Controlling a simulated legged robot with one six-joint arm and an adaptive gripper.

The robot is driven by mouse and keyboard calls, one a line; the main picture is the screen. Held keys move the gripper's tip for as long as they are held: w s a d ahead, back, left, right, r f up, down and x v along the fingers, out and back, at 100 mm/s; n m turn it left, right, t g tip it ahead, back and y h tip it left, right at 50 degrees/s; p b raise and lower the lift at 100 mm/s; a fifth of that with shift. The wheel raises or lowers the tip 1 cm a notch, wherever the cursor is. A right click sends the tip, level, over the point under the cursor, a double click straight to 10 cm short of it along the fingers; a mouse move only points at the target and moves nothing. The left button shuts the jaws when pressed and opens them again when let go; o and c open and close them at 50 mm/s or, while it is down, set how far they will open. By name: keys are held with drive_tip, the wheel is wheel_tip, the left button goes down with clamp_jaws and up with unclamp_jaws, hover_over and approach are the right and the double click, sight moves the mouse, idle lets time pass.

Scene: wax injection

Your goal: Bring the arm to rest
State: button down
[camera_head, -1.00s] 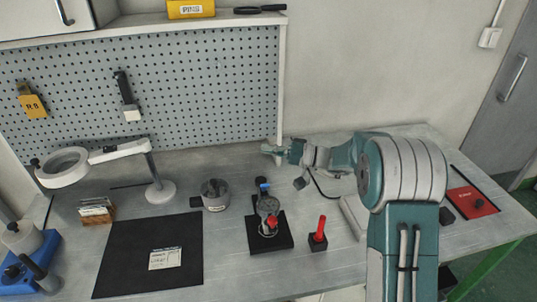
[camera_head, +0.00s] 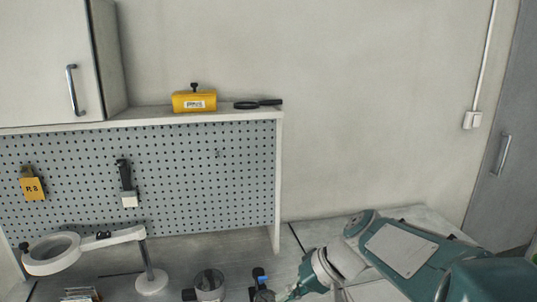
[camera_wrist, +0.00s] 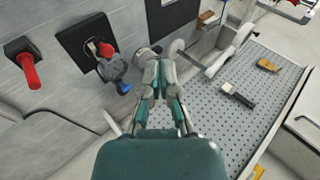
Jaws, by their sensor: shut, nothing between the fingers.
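My teal and grey arm (camera_head: 400,247) reaches in from the lower right of the head view, low over the bench. My gripper (camera_head: 290,294) is at the bottom edge of that view, partly cut off, beside a small device with a blue knob (camera_head: 259,275). In the wrist view my gripper (camera_wrist: 160,72) has its fingers together with nothing held. The grey pot (camera_wrist: 146,56) shows just beyond the fingertips there. I cannot tell whether they touch.
A magnifier lamp (camera_head: 148,277) stands at the left of the bench. The perforated board (camera_head: 215,190) rises behind. A red-handled tool (camera_wrist: 30,72) and a black mat (camera_wrist: 72,42) show in the wrist view. The wall (camera_head: 380,120) above my arm is clear.

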drive_tip(key=s+d+m+t+h, duration=0.1)
drive_tip(key=s+d+t+h, duration=0.4)
drive_tip(key=s+d+h, duration=0.3)
drive_tip(key=s+d, duration=0.4)
drive_tip(key=s, duration=0.1)
drive_tip(key=shift+f+m, duration=0.3)
drive_tip(key=shift+f, duration=0.05)
